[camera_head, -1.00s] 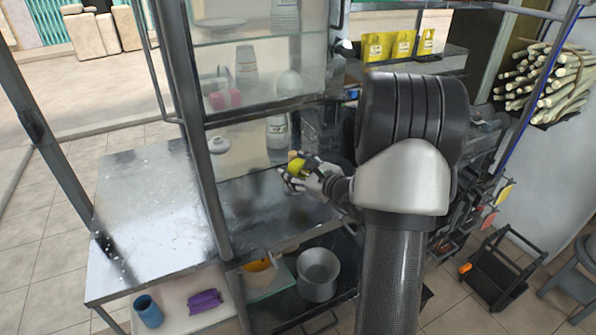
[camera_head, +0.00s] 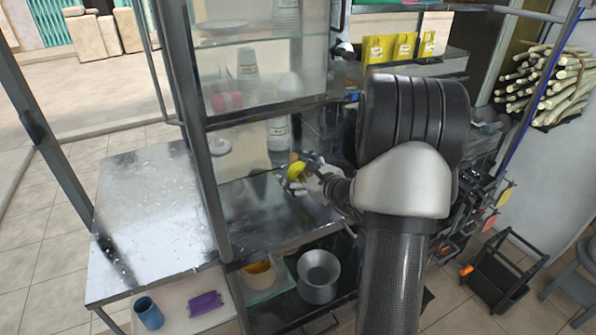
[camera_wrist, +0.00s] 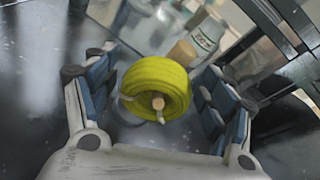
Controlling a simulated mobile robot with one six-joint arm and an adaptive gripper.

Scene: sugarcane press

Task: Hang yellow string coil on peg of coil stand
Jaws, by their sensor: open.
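The yellow string coil (camera_wrist: 150,74) faces me in the middle of the wrist view. A pale wooden peg tip (camera_wrist: 158,102) shows in the coil's centre hole, so the coil appears to be around the peg of the coil stand. A taller wooden piece (camera_wrist: 182,53) shows behind the coil, likely part of the stand. In the head view the coil (camera_head: 297,171) is a small yellow ring above the metal counter. My gripper (camera_head: 306,178) is open, with a finger on each side of the coil and gaps visible to both. The stand's base is hidden.
A labelled white bottle (camera_wrist: 204,38) stands behind the coil. The glass cabinet frame (camera_head: 205,175) rises to the left of my gripper. The metal counter (camera_head: 255,208) is bare in front. A metal pot (camera_head: 318,272) sits on the shelf below.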

